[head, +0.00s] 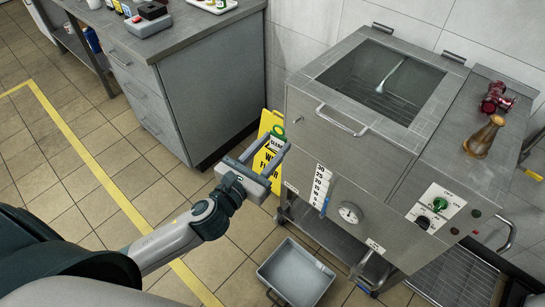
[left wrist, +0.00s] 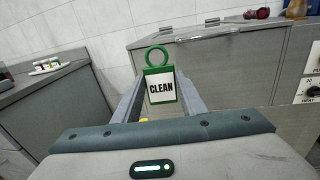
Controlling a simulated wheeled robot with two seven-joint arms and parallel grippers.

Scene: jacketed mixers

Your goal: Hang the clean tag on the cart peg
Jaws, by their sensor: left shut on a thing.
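The clean tag is a white card with a green frame and a green ring on top. It reads CLEAN in the left wrist view (left wrist: 161,89) and also shows in the head view (head: 277,142). My left gripper (head: 274,151) is shut on the tag, which stands upright between the fingertips with its ring uppermost. The gripper is in the air, in front of the left side of the steel mixer (head: 345,165). My right gripper is not in view.
A yellow wet-floor sign (head: 268,122) stands behind my left gripper. A grey tub (head: 296,272) sits on the floor before the mixer. A grey cabinet (head: 205,90) is at the left. A pepper-mill-shaped brown object (head: 484,137) and red fitting (head: 496,97) stand on the mixer's right top.

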